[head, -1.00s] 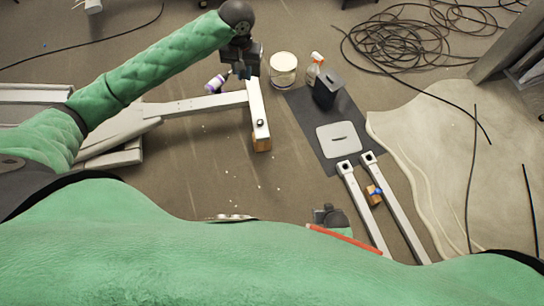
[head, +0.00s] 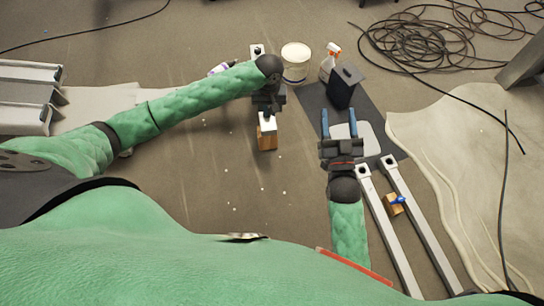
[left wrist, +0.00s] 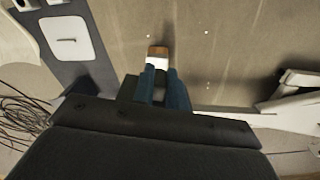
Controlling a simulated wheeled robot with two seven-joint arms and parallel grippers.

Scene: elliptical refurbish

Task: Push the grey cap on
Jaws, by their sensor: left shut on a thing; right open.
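My right gripper (head: 340,116) is open and empty, above the white plate.
A white plate (head: 368,139) lies on a dark mat (head: 316,97). A black box (head: 342,88), spray bottle (head: 329,62) and white tub (head: 296,64) stand behind. Two grey tubes (head: 388,222) lie at right, beside a small wooden block (head: 394,205).

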